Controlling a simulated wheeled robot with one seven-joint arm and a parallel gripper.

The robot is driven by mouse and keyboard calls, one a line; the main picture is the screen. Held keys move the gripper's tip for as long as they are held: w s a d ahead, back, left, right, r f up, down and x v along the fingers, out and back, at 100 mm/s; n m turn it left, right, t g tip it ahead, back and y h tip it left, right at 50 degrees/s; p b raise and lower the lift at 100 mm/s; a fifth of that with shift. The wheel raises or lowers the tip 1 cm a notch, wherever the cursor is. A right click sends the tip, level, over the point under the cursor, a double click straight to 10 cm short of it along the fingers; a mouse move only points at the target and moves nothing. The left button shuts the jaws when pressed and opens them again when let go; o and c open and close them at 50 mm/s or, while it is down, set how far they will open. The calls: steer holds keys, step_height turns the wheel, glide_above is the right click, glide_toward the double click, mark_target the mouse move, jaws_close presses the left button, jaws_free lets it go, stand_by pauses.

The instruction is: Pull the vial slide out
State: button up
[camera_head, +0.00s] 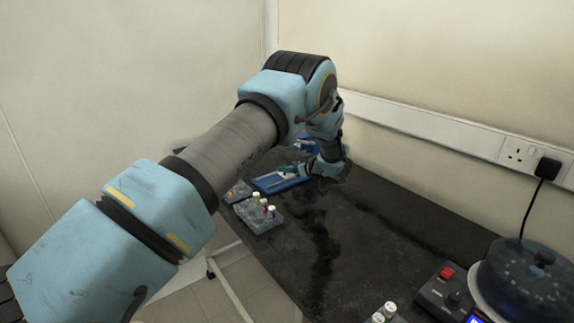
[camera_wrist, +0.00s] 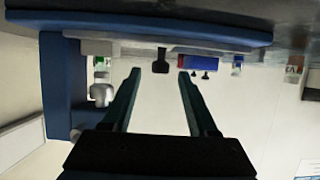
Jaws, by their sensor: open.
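A blue tray-like fixture (camera_head: 268,184) lies on the dark bench in the head view, partly hidden by my arm. In the wrist view its blue body (camera_wrist: 150,29) runs across the top. A small dark knob (camera_wrist: 161,63) sticks out from it, between and just beyond my fingertips; I cannot tell for certain that it belongs to the vial slide. My gripper (camera_head: 292,171) is low at the fixture in the head view. In the wrist view my gripper (camera_wrist: 159,74) is open, its two fingers apart with nothing between them. Any vials in the slide cannot be made out.
A grey rack (camera_head: 259,216) with capped vials stands in front of the fixture. More vials (camera_head: 384,312) stand at the front edge. A control box (camera_head: 445,292) and a round dark machine (camera_head: 530,280) are at the right. The bench middle is clear; the wall stands behind.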

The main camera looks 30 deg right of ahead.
steer(key=shift+x, duration=1)
jaws_close()
stand_by(0.8)
